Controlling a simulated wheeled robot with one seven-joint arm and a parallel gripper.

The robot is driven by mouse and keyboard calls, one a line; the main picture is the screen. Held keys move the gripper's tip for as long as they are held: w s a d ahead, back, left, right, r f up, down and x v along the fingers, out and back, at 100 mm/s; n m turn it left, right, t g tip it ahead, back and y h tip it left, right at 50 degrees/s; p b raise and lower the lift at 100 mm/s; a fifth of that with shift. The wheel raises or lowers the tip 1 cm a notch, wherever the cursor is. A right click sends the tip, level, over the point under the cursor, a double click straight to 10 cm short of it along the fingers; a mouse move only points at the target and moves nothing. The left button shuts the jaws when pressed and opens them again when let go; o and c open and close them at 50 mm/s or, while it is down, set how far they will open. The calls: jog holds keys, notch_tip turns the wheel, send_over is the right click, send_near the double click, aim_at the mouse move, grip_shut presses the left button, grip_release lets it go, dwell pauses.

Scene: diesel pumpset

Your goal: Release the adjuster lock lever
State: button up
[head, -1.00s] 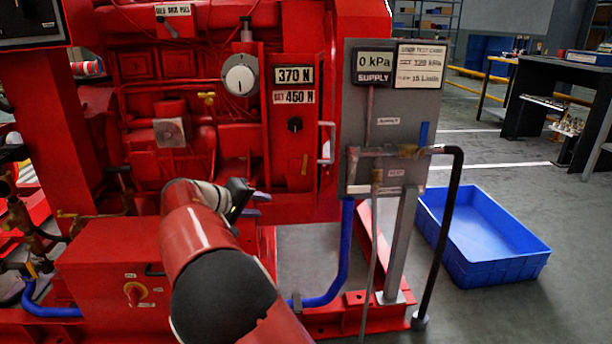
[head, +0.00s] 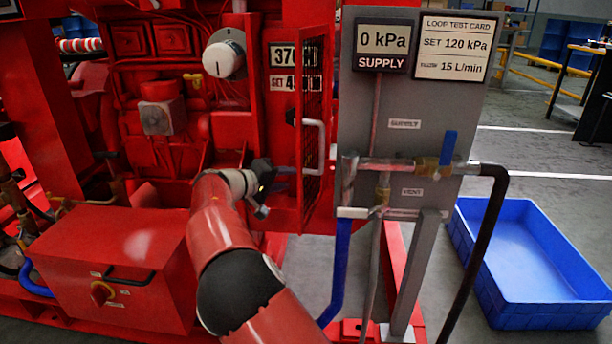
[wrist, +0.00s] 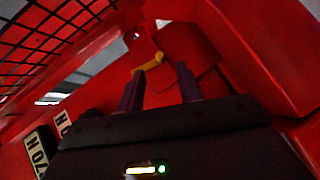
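A yellow lever (wrist: 148,63), which looks like the adjuster lock lever, shows in the wrist view on a red surface. It lies just beyond the fingertips, closest to the left finger; I cannot tell whether they touch. My gripper (wrist: 160,72) is open with its two dark fingers apart and nothing seen between them. In the head view my gripper (head: 274,190) is by the red tension panel, left of the mesh guard door (head: 314,110). The lever is not visible in the head view, where the door covers much of the panel.
The force labels (head: 283,70) are partly behind the mesh door. Its white handle (head: 314,145) sticks out. A grey supply panel (head: 405,100) with a blue-handled valve (head: 448,146) stands close on the right. A red box (head: 105,265) is low left. A blue tray (head: 530,255) lies on the floor.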

jog(key=shift+x, duration=2.8)
grip_shut()
jog(key=shift+d+f+n+h+b, duration=0.35)
jog(key=shift+h+b, duration=0.15)
jog(key=shift+b, duration=0.3)
jog(key=shift+r+t, duration=0.1)
jog(key=shift+t, duration=0.2)
jog(key=shift+r, duration=0.1)
grip_release()
